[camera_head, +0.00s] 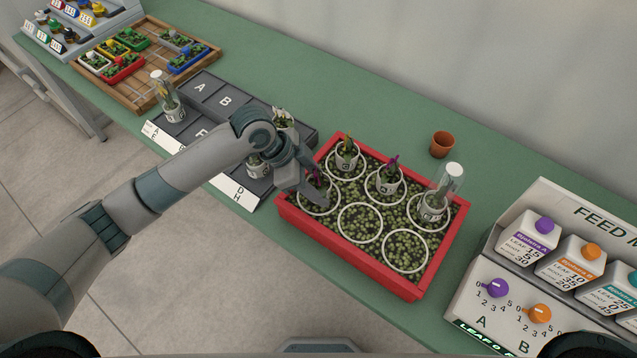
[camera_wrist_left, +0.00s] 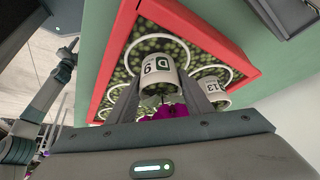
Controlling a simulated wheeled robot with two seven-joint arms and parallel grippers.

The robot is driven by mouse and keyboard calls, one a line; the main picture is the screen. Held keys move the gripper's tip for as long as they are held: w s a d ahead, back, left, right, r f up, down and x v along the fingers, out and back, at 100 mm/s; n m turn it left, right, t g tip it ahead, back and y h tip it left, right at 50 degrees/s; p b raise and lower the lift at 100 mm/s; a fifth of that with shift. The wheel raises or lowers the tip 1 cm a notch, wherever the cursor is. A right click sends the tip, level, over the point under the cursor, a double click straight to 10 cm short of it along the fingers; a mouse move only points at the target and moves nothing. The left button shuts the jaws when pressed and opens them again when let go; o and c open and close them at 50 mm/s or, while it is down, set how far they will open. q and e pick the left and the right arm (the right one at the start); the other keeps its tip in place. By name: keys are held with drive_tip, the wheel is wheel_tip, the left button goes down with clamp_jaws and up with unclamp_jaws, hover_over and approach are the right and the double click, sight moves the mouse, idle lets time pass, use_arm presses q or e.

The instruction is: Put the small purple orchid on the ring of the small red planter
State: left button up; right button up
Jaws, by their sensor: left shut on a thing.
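The red planter (camera_head: 412,290) is filled with green pebbles and has several white rings. My left gripper (camera_head: 314,183) is over its left end, shut on a small purple orchid (camera_head: 316,177) at the left ring (camera_head: 318,211). In the left wrist view, the gripper (camera_wrist_left: 161,100) holds the orchid's white pot (camera_wrist_left: 155,70), marked D and 9; its purple bloom (camera_wrist_left: 163,111) shows between the fingers. The fingers partly hide the pot in the head view, and I cannot tell whether it rests on the pebbles. My right gripper is not in view.
Other potted orchids stand in rings: a yellowish one (camera_head: 346,160), another purple one (camera_head: 388,181), and one under a clear tube (camera_head: 433,204). Two near rings are empty. A grey lettered tray (camera_head: 205,97) lies left, a terracotta pot (camera_head: 442,145) behind, a feed dispenser (camera_head: 487,287) right.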

use_arm(q)
drive_tip(key=shift+f, duration=0.15)
drive_tip(key=o, duration=1.1)
drive_tip(key=shift+o, duration=0.2)
drive_tip(key=shift+r, duration=0.25)
drive_tip(key=b+v, duration=0.3)
drive_tip(key=v, duration=0.9)
